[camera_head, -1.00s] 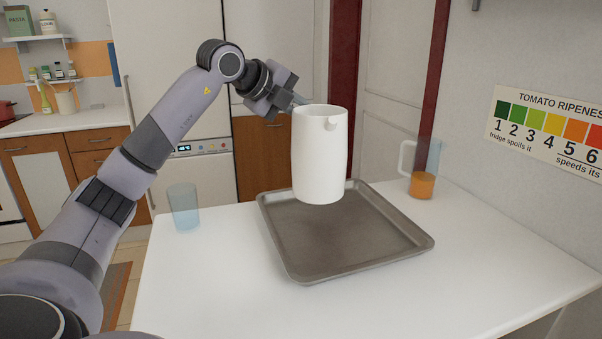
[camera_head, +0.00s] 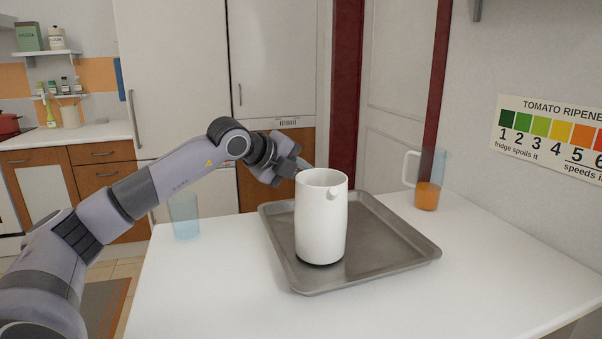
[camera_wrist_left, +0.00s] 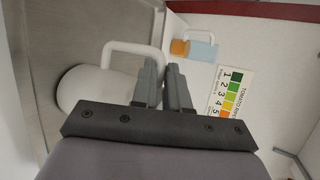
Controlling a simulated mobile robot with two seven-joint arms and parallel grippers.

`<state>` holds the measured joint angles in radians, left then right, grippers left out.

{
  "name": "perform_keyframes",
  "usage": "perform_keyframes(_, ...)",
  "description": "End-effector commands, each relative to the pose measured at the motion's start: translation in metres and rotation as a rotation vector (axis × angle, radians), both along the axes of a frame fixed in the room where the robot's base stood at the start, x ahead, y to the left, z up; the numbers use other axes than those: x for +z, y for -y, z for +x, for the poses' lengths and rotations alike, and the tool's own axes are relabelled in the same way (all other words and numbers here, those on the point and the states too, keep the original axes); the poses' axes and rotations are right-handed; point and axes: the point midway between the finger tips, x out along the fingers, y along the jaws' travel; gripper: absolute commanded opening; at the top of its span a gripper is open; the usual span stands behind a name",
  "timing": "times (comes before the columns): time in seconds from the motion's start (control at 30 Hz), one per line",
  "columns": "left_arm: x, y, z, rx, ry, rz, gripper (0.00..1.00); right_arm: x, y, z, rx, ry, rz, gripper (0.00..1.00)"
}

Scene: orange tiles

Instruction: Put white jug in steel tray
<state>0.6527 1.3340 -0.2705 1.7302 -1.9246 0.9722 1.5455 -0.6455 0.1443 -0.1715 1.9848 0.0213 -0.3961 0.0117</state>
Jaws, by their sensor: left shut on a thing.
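The white jug (camera_head: 321,225) stands upright over the left part of the steel tray (camera_head: 400,246), and its base appears to rest on the tray floor. My left gripper (camera_head: 298,166) is behind the jug's upper part and is shut on its handle; the jug partly hides the fingertips. In the left wrist view, the fingers (camera_wrist_left: 163,85) close on the handle of the white jug (camera_wrist_left: 90,88). The steel tray (camera_wrist_left: 60,30) also shows there. My right gripper is in no view.
A clear blue glass (camera_head: 184,217) stands on the white table (camera_head: 210,290) left of the tray. A jug with orange liquid (camera_head: 427,195) stands behind the tray at the right. The table's front is clear. A wall with a tomato chart (camera_head: 555,140) bounds the right side.

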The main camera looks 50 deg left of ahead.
Motion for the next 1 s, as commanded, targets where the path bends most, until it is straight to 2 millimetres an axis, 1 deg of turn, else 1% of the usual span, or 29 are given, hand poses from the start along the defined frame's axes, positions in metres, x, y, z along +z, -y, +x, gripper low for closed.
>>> perform_keyframes(0.03,0.003,0.000,0.000,0.001,0.006,-0.001,0.00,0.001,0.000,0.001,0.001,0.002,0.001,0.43)
perform_keyframes(0.17,0.003,0.000,0.000,0.001,0.006,-0.001,0.00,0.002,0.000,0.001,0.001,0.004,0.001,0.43)
perform_keyframes(0.3,-0.001,0.000,0.000,0.000,0.006,-0.001,0.00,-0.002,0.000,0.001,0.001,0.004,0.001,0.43)
perform_keyframes(0.33,-0.001,0.000,0.000,0.001,0.001,0.000,0.24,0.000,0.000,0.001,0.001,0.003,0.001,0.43)
perform_keyframes(0.37,-0.001,0.000,0.000,0.001,0.001,0.000,0.34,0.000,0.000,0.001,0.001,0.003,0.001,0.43)
perform_keyframes(0.4,-0.001,0.000,0.000,0.001,0.001,0.000,0.40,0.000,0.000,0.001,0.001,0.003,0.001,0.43)
perform_keyframes(0.67,-0.001,0.000,0.000,0.001,0.000,0.000,0.40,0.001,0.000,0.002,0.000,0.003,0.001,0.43)
perform_keyframes(0.77,0.002,0.000,0.000,0.000,0.000,0.001,0.40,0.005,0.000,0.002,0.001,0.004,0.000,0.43)
perform_keyframes(0.83,0.002,-0.001,-0.004,0.001,0.001,0.003,0.40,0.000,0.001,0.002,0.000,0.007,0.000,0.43)
perform_keyframes(1.0,0.010,-0.002,-0.021,0.002,0.000,0.008,0.40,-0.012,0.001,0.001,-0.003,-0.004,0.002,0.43)
